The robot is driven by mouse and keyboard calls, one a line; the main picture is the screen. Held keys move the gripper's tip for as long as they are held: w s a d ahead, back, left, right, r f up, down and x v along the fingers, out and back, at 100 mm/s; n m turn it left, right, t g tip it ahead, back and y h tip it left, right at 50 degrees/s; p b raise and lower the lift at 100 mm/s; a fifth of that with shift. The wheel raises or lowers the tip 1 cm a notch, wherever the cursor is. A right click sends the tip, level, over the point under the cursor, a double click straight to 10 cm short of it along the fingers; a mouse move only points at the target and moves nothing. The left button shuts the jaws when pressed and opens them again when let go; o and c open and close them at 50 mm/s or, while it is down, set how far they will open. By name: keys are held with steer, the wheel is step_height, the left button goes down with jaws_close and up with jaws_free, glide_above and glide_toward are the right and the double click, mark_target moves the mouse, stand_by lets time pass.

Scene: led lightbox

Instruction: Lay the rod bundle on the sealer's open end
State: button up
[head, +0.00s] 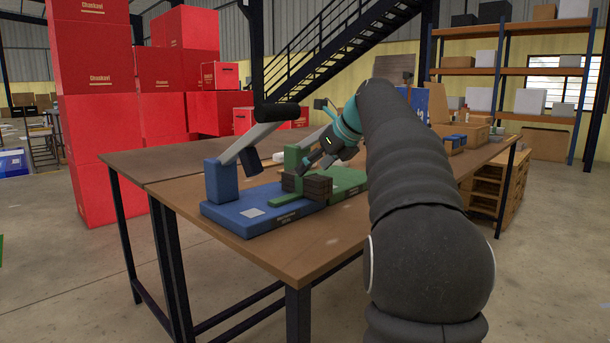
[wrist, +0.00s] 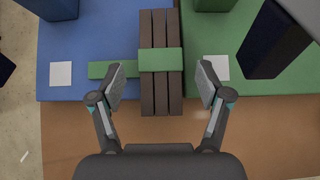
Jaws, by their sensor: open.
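The rod bundle (head: 318,187) is several dark brown rods lying side by side with a green band around their middle. It lies near the seam between a blue sealer base (head: 240,226) and a green sealer base (head: 348,180); the bundle also shows in the wrist view (wrist: 160,98). A flat green strip (wrist: 110,70) reaches left from it over the blue base (wrist: 85,40). My gripper (wrist: 160,82) is open, with one finger on each side of the bundle and gaps between. In the head view my gripper (head: 318,163) is just above the bundle.
The blue sealer's raised lever (head: 250,143) with a black end stands left of the bundle. A dark angled part (wrist: 265,40) rises over the green base at right. The brown table (head: 275,262) is bare in front. Small boxes (head: 455,141) stand farther right.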

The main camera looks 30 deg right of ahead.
steer(key=v, duration=0.5)
steer(key=shift+s+d+r+p, duration=0.1)
steer(key=shift+s+r+p, duration=0.1)
steer(key=shift+s+p, duration=0.1)
